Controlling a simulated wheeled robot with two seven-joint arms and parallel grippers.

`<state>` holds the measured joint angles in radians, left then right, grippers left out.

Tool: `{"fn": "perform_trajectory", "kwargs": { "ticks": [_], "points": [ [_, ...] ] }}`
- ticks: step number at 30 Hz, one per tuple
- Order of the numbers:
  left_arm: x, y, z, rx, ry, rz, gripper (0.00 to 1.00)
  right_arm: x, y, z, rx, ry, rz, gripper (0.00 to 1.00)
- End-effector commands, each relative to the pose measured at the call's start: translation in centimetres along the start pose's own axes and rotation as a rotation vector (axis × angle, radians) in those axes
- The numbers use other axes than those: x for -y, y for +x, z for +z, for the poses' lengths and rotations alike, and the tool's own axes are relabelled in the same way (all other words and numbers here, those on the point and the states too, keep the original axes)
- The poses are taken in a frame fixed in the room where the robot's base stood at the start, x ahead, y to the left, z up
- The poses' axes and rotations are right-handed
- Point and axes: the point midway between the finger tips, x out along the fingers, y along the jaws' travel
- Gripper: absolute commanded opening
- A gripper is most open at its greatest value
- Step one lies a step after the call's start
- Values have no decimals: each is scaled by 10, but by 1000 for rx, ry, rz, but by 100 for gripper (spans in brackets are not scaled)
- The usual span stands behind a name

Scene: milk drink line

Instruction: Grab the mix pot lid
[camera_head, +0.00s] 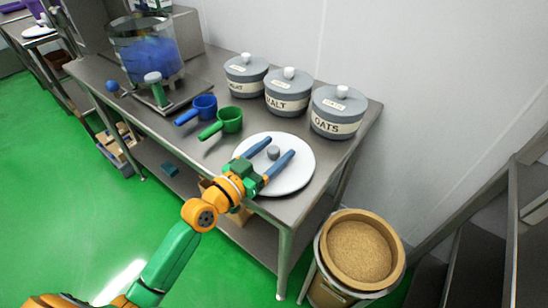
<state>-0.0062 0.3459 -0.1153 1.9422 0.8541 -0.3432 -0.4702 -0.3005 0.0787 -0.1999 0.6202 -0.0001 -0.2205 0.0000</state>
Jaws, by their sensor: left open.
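The mix pot lid is the white round disc (299,172) with a small grey knob (273,153), lying flat on the steel table's near right part. My left gripper (279,149) is open above the lid, with its two blue fingers on either side of the knob. I cannot tell whether the fingers touch the lid. The large clear pot (148,50) with blue contents stands uncovered at the back left of the table. My right gripper is not in view.
Three grey lidded pots, the left one (246,76), the MALT pot (288,92) and the OATS pot (338,112), stand along the wall. A blue scoop (204,106) and a green scoop (231,119) lie left of the lid. A grain-filled bucket (360,252) stands right of the table.

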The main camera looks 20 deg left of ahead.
Motion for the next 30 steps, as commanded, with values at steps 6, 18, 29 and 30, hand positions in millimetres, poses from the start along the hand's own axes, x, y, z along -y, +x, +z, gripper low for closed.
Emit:
{"fn": "perform_trajectory", "kwargs": {
  "ticks": [6,18,29,30],
  "points": [
    [0,0,0,0,0,-1,33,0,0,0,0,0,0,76],
    [0,-1,0,-1,0,-1,0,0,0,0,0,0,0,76],
    [0,0,-38,-7,0,-1,0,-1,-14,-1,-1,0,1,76],
    [8,-5,-43,-5,6,-3,0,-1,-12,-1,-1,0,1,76]
  ]
}}
